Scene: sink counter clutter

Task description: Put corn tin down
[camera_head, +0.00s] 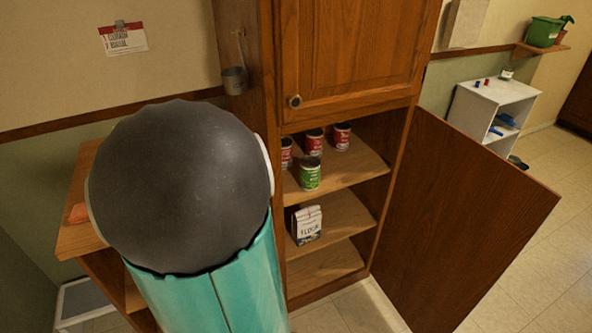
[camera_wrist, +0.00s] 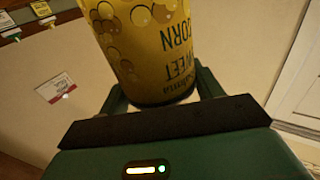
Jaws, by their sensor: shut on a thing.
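A yellow corn tin (camera_wrist: 150,45) fills the upper middle of the wrist view. Its printed words "sweet corn" appear upside down there. My gripper (camera_wrist: 158,95) is shut on the tin, with a dark green finger on either side of it. The tin's far end is cut off by the top of the picture. In the head view my own arm hides both the gripper and the corn tin.
An open wooden cupboard (camera_head: 398,150) holds red tins (camera_head: 314,142) and a green tin (camera_head: 310,173) on its upper shelf. A flour bag (camera_head: 307,224) stands on the shelf below. The cupboard door (camera_head: 470,215) stands open to the right. A white shelf unit (camera_head: 490,105) stands farther back.

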